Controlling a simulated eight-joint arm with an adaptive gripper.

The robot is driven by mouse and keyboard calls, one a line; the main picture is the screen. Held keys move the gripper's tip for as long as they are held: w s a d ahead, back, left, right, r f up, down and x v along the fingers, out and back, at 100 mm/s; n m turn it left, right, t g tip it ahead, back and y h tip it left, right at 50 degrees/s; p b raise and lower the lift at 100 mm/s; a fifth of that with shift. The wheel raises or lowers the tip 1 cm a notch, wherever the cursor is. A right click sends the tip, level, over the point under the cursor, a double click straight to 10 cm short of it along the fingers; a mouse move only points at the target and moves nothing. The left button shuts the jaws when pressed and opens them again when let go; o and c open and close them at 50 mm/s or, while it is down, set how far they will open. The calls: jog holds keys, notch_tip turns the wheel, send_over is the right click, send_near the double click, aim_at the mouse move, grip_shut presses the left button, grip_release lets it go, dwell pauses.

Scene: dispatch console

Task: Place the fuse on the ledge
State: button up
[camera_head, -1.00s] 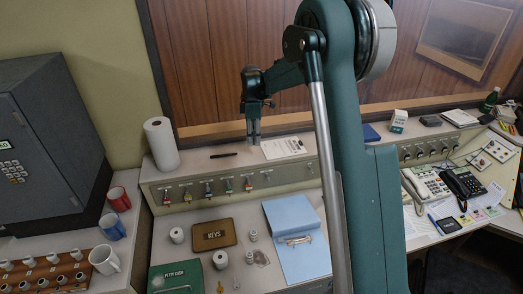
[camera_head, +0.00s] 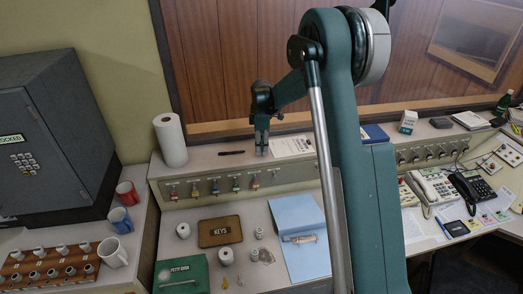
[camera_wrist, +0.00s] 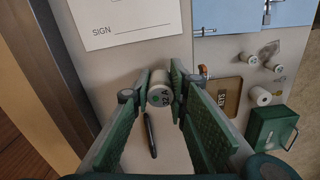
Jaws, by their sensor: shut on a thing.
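My gripper (camera_head: 262,150) is over the ledge (camera_head: 205,161), the raised console top along the wooden wall. In the wrist view, my gripper (camera_wrist: 158,84) is shut on the fuse (camera_wrist: 160,96), a pale cylinder whose end cap is marked 32A. One green finger lies on each side of it. The cap faces the wrist camera, so the fuse appears upright. In the head view the fuse cannot be made out between the fingers. I cannot tell whether its base touches the ledge.
A pen (camera_head: 231,152) and a sign-in sheet (camera_head: 291,146) lie on the ledge near my gripper. A paper roll (camera_head: 170,140) stands left. Below are keys on hooks, a KEYS box (camera_head: 220,231), a green cash box (camera_head: 181,274) and a blue binder (camera_head: 296,215).

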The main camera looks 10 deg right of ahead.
jog(key=shift+f, duration=0.65)
jog(key=shift+f, duration=0.2)
jog(key=o, duration=0.9)
jog(key=shift+r, duration=0.1)
notch_tip(320, 180, up, 12)
jog(key=shift+r, duration=0.1)
jog(key=shift+s+r, duration=0.1)
dwell(0.4)
